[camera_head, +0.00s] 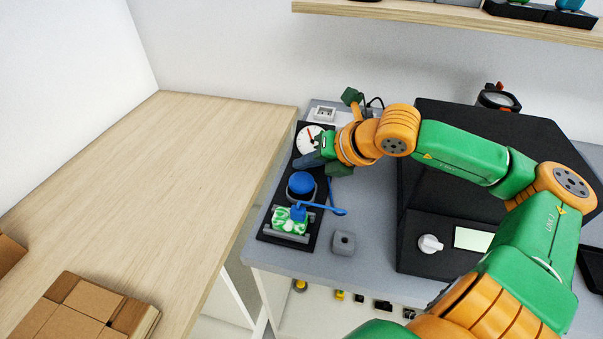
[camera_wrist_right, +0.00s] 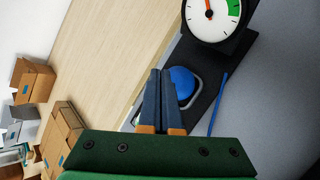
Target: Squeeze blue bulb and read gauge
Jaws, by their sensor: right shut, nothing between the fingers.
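The blue bulb (camera_head: 301,182) sits in a grey holder on a black board (camera_head: 265,227) at the left end of the grey bench. It also shows in the right wrist view (camera_wrist_right: 183,82), partly covered by the fingers. The round white gauge (camera_head: 307,139) stands behind the bulb; in the right wrist view its dial (camera_wrist_right: 212,16) has a green sector at right and an orange needle pointing up, its top cut off. My right gripper (camera_head: 307,162) is shut and empty, its fingertips between gauge and bulb; contact with the bulb cannot be told. My left gripper is not in view.
A black machine (camera_head: 430,225) fills the right. Cardboard boxes (camera_head: 85,310) lie on the wooden table (camera_head: 165,190).

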